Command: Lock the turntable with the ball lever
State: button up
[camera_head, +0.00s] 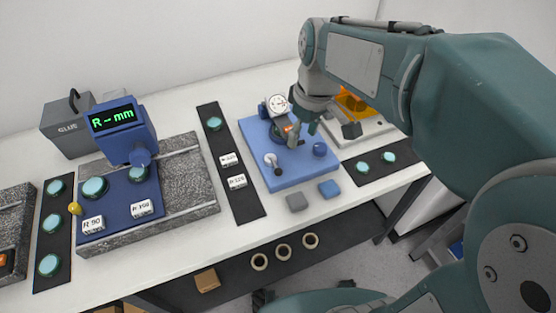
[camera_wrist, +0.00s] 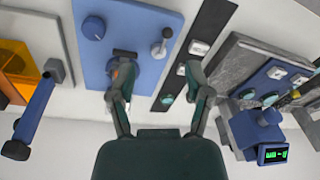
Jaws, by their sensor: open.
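A blue base plate (camera_head: 285,178) lies on the bench in the head view and also shows in the wrist view (camera_wrist: 140,15). A turntable (camera_head: 280,132) sits farther back, partly hidden by my arm, with a small red-orange part. My gripper (camera_head: 303,132) is over the back of the plate. In the wrist view, its fingers (camera_wrist: 157,83) are apart and empty, short of the lever.
A blue knob (camera_head: 319,149) stands on the plate's right, and a dial gauge (camera_head: 277,104) at its back. Grey (camera_head: 297,202) and blue (camera_head: 329,188) blocks lie in front. An amber-windowed device (camera_head: 352,103) is close on the right. A black mat (camera_head: 228,165) lies left.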

aim_at(274, 164)
jog(key=w+a+f+n, duration=0.1)
jog(key=f, duration=0.3)
jog(key=a+f+n+g, duration=0.1)
jog(key=a+f, duration=0.1)
jog(key=f, duration=0.3)
jog(key=w+a+f+g, duration=0.1)
jog(key=f, duration=0.4)
jog(key=shift+w+a+n, duration=0.3)
jog(key=shift+n, duration=0.1)
grip_shut()
